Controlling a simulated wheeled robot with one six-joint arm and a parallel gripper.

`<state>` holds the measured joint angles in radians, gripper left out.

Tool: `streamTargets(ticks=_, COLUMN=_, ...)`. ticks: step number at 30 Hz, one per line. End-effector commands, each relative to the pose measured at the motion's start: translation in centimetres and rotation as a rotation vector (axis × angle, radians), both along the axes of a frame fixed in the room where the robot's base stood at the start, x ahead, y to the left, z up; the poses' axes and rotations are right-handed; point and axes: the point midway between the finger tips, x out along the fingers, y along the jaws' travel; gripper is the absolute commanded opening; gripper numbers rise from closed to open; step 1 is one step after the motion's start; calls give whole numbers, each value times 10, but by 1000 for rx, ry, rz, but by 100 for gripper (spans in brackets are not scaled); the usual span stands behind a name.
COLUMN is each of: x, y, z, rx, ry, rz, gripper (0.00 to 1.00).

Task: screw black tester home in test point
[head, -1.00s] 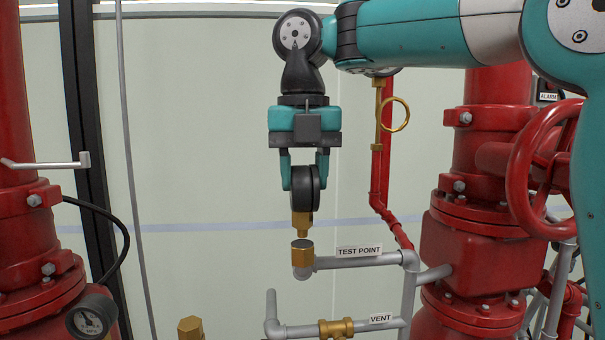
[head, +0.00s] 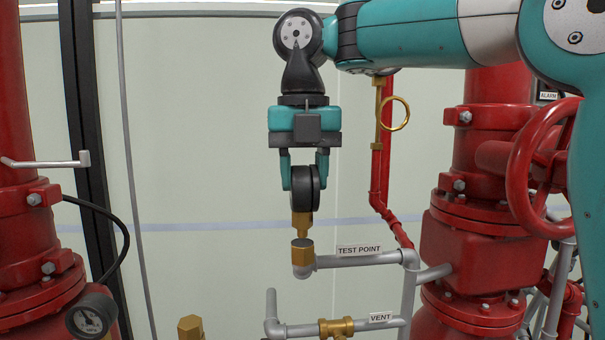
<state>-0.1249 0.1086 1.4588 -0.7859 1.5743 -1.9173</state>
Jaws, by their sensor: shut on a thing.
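In the head view, the black tester (head: 304,197) is a round black gauge with a brass stem (head: 302,221) below it. My gripper (head: 304,178) points down and is shut on the round black body, one finger on each side. The tester hangs upright. The test point (head: 303,262) is a brass fitting, open upward, on a grey pipe labelled TEST POINT. The tester's stem tip is right above the fitting's top and looks in touch with it or just entering. I cannot tell how deep it sits.
Below is a grey VENT pipe with a brass valve (head: 336,327) and an upturned grey end (head: 271,303). A red handwheel and valve body (head: 456,255) stand at right. A pressure gauge (head: 91,316) hangs at lower left. The space left of the test point is clear.

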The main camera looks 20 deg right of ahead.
Motion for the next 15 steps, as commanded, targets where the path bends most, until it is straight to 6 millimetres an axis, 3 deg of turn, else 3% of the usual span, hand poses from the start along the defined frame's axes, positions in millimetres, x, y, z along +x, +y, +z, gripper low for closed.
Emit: streamTargets(ticks=15, x=0, y=0, z=-14, rx=0, ry=-1, rz=-1, gripper=11)
